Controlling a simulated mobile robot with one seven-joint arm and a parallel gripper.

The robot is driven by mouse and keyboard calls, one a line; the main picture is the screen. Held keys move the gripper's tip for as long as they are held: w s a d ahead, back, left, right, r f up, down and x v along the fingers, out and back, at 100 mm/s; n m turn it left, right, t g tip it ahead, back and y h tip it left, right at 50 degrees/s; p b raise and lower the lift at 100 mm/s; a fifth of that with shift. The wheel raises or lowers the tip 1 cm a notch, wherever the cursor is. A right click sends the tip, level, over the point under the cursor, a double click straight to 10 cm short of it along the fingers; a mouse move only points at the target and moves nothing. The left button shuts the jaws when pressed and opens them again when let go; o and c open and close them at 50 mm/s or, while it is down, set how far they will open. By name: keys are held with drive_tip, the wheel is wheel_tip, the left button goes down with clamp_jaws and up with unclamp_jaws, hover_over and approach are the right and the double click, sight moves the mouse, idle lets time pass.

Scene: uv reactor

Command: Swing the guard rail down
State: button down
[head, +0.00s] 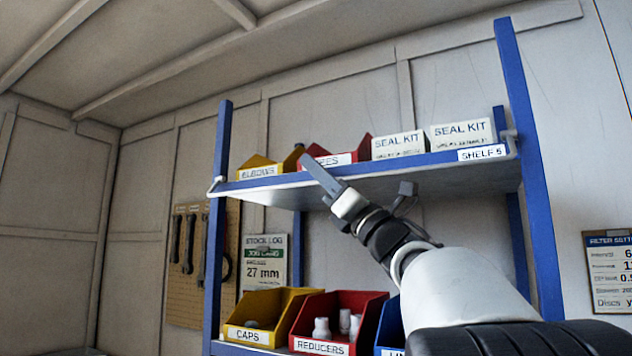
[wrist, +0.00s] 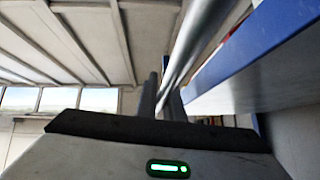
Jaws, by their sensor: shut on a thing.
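The guard rail is a thin metal rod at the front of the upper blue shelf (head: 440,158), labelled SHELF 5. In the head view its bent left end (head: 215,185) and right end (head: 514,142) show by the posts. The rod between them is hard to make out against the shelf edge. In the wrist view the rail (wrist: 195,48) is a shiny bar running up and away from between the fingers. My gripper (head: 314,168) is shut on the rail near the middle of the shelf front. It also shows in the wrist view (wrist: 166,97).
Yellow (head: 260,168) and red (head: 335,158) bins and two SEAL KIT boxes (head: 398,145) stand on the upper shelf. Lower bins (head: 335,330) hold small parts. Blue posts (head: 530,170) flank the shelf. The space in front and to the left looks clear.

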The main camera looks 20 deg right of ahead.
drive_tip(key=m+h, duration=0.1)
drive_tip(key=m, duration=0.1)
drive_tip(key=m+t+h, duration=0.1)
drive_tip(key=m+h, duration=0.1)
drive_tip(key=r+m+h, duration=0.1)
drive_tip(key=m+h, duration=0.1)
drive_tip(key=shift+s+a+r+t+b, duration=0.1)
drive_tip(key=shift+s+a+t+b, duration=0.2)
drive_tip(key=shift+b, duration=0.1)
wheel_tip(320, 180, up, 4)
drive_tip(key=m+g+h+p, duration=0.1)
drive_tip(key=m+h+p, duration=0.4)
drive_tip(key=m+g+h+p, duration=0.1)
drive_tip(key=m+h+p, duration=0.3)
drive_tip(key=m+p, duration=0.1)
drive_tip(key=shift+w+m+h+p, duration=0.15)
drive_tip(key=shift+m+h+p, duration=0.2)
drive_tip(key=shift+m, duration=0.45)
drive_tip(key=m+g+p, duration=0.1)
drive_tip(key=m+p, duration=0.1)
drive_tip(key=p, duration=0.2)
drive_tip(key=shift+w+d+r+h+p, duration=0.1)
drive_tip(key=shift+d+h+p, duration=0.05)
drive_tip(key=shift+h+p, duration=0.2)
drive_tip(key=shift+w+d+m+g+p, duration=0.1)
drive_tip(key=shift+m+g+p, duration=0.35)
drive_tip(key=shift+p, duration=0.65)
drive_tip(key=shift+f, duration=0.3)
